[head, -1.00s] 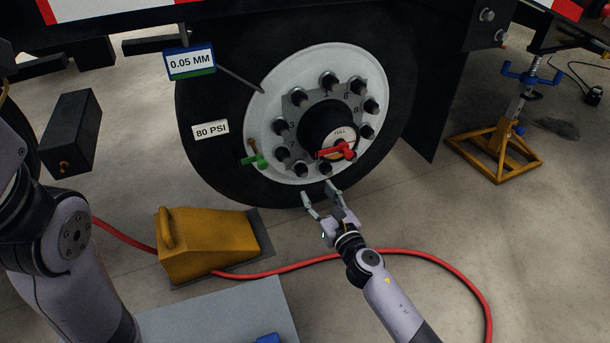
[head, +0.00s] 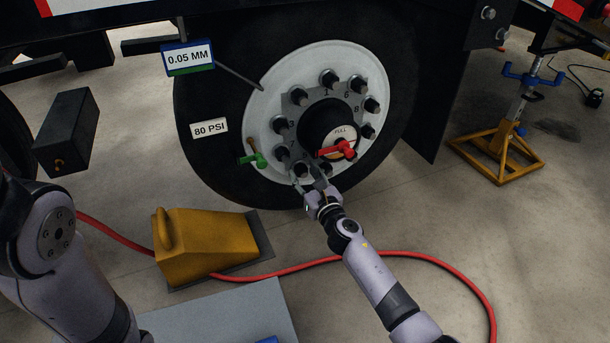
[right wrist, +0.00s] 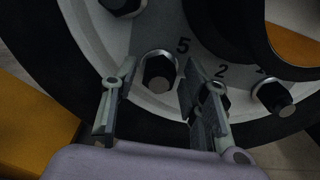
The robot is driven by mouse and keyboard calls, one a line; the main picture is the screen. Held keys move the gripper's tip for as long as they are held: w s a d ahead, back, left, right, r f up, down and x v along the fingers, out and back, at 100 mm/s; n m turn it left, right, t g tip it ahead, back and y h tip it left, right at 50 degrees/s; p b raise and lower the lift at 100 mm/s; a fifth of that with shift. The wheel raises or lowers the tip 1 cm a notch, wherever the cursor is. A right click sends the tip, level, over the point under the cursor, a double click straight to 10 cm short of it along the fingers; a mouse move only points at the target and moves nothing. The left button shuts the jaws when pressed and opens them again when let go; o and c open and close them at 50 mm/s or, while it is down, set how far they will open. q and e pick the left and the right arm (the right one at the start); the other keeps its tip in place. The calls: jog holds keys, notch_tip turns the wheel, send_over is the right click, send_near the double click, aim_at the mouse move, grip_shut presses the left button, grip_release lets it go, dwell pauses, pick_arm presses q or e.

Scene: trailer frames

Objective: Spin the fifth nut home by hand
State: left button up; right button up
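The wheel's pale hub plate (head: 350,67) carries a ring of dark nuts on studs with numbers beside them. In the right wrist view, the nut beside the number 5 (right wrist: 159,74) sits between my right gripper's two fingers, with a visible gap on each side. My right gripper (head: 307,176) is open and empty at the lower edge of the ring, pointing at the wheel. In the head view its fingers partly cover the lower nuts. How far that nut is seated cannot be told. My left arm enters at the left; its gripper is out of view.
A red lever (head: 337,149) on the hub and a green clip (head: 255,160) are close by. A gauge tag (head: 188,59) reads 0.05 MM. A yellow wheel chock (head: 205,243) and red hose (head: 430,255) lie on the floor. A yellow jack stand (head: 497,155) stands right.

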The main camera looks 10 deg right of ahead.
grip_shut()
jog(key=shift+m, duration=0.3)
